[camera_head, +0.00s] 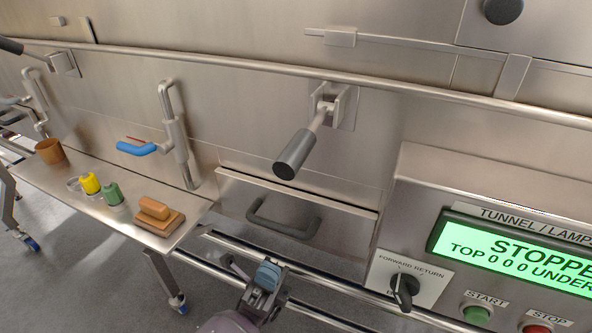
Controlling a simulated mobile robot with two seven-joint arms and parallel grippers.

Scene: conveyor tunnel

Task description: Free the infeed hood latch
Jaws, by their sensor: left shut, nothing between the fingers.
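A lever latch (296,150) with a thick grey grip sits on a bracket on the steel tunnel wall, at the middle of the head view. Its grip points down and toward me, slightly left. A second similar lever (12,46) with a dark grip is at the far upper left, partly cut off. No label shows which one is the infeed hood latch. My left gripper (269,273), with blue fingers, is at the bottom middle, shut and empty. It is well below the nearer latch and apart from it. My right gripper is not in view.
A drawer (340,228) with a dark handle is below the latch. A control panel (412,185) with a green "STOPPE…" screen juts out at right. A long rail crosses above.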

